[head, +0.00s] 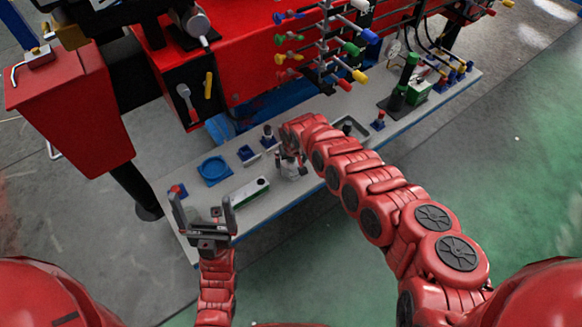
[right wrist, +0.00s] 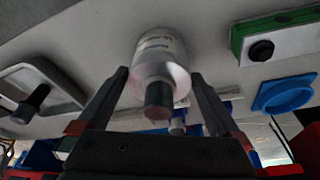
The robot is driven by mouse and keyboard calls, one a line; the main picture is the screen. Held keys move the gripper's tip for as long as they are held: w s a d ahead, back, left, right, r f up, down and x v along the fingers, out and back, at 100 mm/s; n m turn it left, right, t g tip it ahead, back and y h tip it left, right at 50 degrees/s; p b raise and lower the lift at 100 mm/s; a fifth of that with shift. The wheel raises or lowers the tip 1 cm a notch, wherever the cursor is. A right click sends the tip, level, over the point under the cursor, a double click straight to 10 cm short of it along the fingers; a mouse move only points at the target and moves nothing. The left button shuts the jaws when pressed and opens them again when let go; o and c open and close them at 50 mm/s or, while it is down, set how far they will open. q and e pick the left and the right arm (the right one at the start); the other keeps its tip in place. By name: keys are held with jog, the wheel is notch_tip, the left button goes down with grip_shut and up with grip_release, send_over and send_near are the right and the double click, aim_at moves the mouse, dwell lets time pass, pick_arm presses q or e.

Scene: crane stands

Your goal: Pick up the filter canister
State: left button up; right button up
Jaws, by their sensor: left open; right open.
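The filter canister (right wrist: 163,50) is a white cylinder with printed text and a dark cap in the right wrist view. It stands between the two fingers of my open right gripper (right wrist: 160,80), with no clear contact visible. In the head view, the right gripper (head: 289,155) is over the white canister (head: 291,173) on the bench and partly hides it. My left gripper (head: 200,208) is open and empty at the near left end of the bench.
The grey bench (head: 340,105) carries a blue round dish (head: 213,169), a green-and-white box (head: 249,191) and a dark tray (head: 350,127) near the canister. A red machine (head: 250,60) with several coloured valve handles (head: 345,50) stands behind. Green floor (head: 500,170) lies open at right.

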jog(key=shift+w+f, duration=0.2)
jog(key=shift+f, duration=0.3)
jog(key=shift+c, duration=0.3)
grip_shut()
jog(key=shift+r, duration=0.1)
